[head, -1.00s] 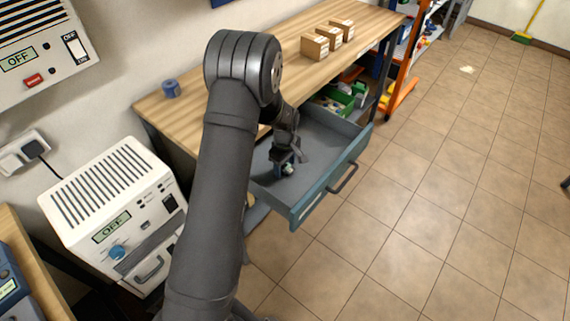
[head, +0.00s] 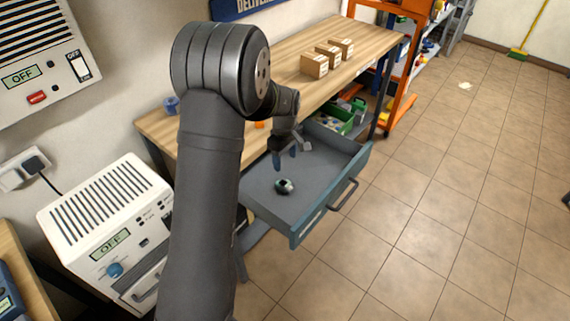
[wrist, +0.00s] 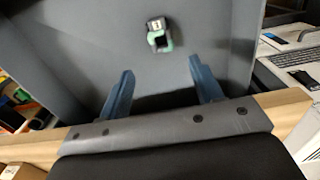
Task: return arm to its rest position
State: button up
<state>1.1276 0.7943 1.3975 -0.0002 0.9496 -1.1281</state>
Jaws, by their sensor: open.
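My gripper (head: 285,158) is open and empty above the open drawer of the workbench. In the wrist view its two blue fingers (wrist: 162,82) are spread apart with nothing between them. A small dark and pale-green object (head: 284,186) lies on the drawer floor, below and apart from the fingers. It also shows in the wrist view (wrist: 160,36), beyond the fingertips. The grey drawer (head: 322,214) with its blue front is pulled out. My arm is bent over the bench edge and hides part of the bench.
The wooden workbench (head: 285,55) carries several small cardboard boxes (head: 314,66) and a blue item (head: 171,104). A green bin (head: 335,122) is behind the drawer. A white power unit (head: 105,225) reading OFF stands at left. An orange rack (head: 402,75) stands behind.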

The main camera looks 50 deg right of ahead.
dwell(0.3)
send_over(285, 180)
jog(key=s+a, duration=0.1)
jog(key=shift+s+a+f, duration=0.1)
jog(key=shift+a+f, duration=0.05)
jog(key=shift+f, duration=4)
jog(key=shift+f, duration=1.7)
notch_tip(285, 180, up, 24)
jog(key=w+a+n, duration=0.5)
jog(key=w+a, duration=0.1)
jog(key=a, duration=0.4)
jog(key=w+a+r+n, duration=0.1)
jog(key=w+a+n, duration=0.4)
jog(key=a, duration=0.6)
jog(key=w+a+n, duration=0.4)
jog(key=w+a, duration=0.4)
jog(key=a, duration=0.3)
jog(key=shift+a+r+n, duration=0.15)
jog(key=shift+r+n, duration=0.1)
jog(key=shift+n, duration=0.15)
